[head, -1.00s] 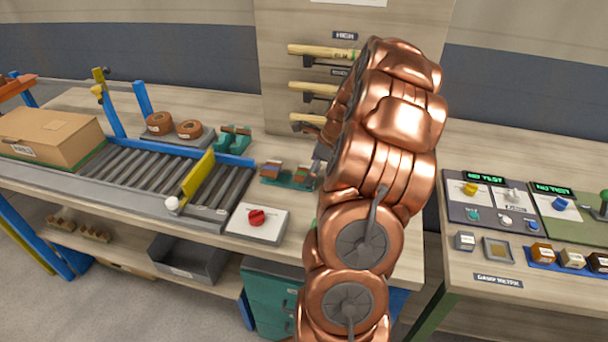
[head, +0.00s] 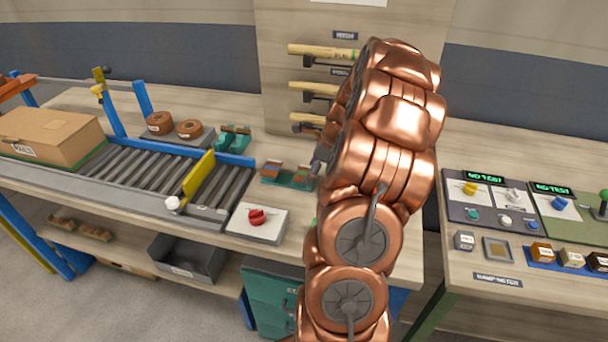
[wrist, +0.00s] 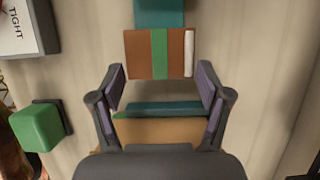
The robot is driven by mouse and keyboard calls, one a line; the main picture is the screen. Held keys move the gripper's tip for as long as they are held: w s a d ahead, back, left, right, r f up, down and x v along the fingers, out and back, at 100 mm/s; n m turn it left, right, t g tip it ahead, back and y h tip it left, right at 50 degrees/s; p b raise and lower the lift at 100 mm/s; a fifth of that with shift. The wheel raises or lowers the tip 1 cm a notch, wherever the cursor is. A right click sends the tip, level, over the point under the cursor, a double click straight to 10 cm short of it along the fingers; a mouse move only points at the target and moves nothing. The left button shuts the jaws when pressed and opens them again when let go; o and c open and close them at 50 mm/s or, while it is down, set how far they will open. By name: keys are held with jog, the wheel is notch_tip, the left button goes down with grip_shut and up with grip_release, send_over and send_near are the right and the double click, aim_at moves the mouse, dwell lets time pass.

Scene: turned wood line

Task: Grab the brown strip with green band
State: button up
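In the wrist view, the brown strip with a green band (wrist: 143,54) lies just ahead of my fingertips, crosswise, with a pale white bar near its right end. A teal holder (wrist: 158,13) shows beyond it. My gripper (wrist: 160,84) is open, its two fingers wide apart, with nothing clasped between them. A plain tan-brown piece (wrist: 160,131) with a teal edge lies nearer the palm, between the fingers. In the head view, the teal holder (head: 287,183) with brown pieces stands on the bench beside my gripper, which is mostly hidden by my arm.
A green block (wrist: 37,127) and a white box marked TIGHT (wrist: 18,25) sit left of my gripper in the wrist view.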

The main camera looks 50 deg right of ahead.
jog(key=shift+c, duration=1.4)
